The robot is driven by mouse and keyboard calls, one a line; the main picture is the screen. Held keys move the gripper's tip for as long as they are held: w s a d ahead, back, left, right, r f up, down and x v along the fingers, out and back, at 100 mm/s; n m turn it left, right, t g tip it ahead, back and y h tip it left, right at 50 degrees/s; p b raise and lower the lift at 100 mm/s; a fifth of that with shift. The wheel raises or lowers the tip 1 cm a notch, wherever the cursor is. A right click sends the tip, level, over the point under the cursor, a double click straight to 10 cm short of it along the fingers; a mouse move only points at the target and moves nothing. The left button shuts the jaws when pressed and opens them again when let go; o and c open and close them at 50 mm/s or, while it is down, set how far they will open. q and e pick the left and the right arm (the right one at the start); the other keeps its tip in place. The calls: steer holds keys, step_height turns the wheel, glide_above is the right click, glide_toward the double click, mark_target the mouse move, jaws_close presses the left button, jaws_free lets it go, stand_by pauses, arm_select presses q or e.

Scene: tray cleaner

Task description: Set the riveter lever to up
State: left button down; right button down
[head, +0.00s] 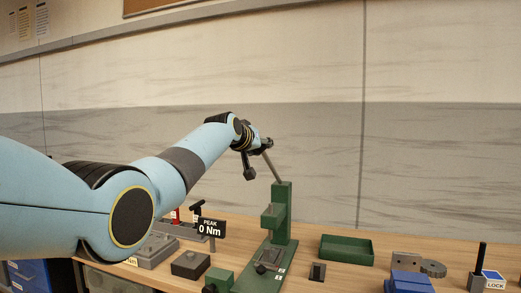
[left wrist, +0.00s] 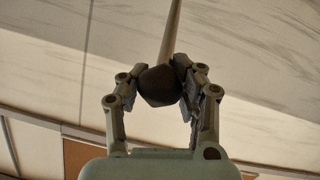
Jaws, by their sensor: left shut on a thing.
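The green riveter (head: 281,218) stands on the wooden bench, on a green base plate. Its grey lever (head: 272,167) leans up and to the left from the top of the column. My left gripper (head: 264,146) is at the lever's upper end, above the riveter. In the left wrist view, my left gripper (left wrist: 160,76) is shut on the dark knob (left wrist: 160,88) of the lever, with a finger on each side. The pale lever rod (left wrist: 169,32) runs away from the knob. The knob is hidden in the head view. My right gripper is not in view.
A green tray (head: 347,250) lies right of the riveter. A sign reading 0 Nm (head: 211,227) and a dark block (head: 190,264) stand to its left. Grey metal parts (head: 418,263), a blue block (head: 409,282) and a LOCK sign (head: 494,280) are at the right.

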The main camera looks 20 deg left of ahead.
arm_select(q)
steer(key=shift+r, duration=0.6)
steer(key=c, duration=1.3)
jaws_free()
steer(key=shift+a, duration=0.1)
steer(key=o, duration=0.5)
steer(key=shift+s, duration=0.3)
steer(key=shift+c, duration=0.2)
steer(key=shift+o, duration=0.2)
steer(key=shift+f, duration=0.15)
steer(key=shift+w+f, duration=0.15)
steer(key=shift+w, duration=0.05)
steer(key=shift+s, duration=0.1)
steer(key=v, duration=1.2)
steer(key=shift+f, duration=0.1)
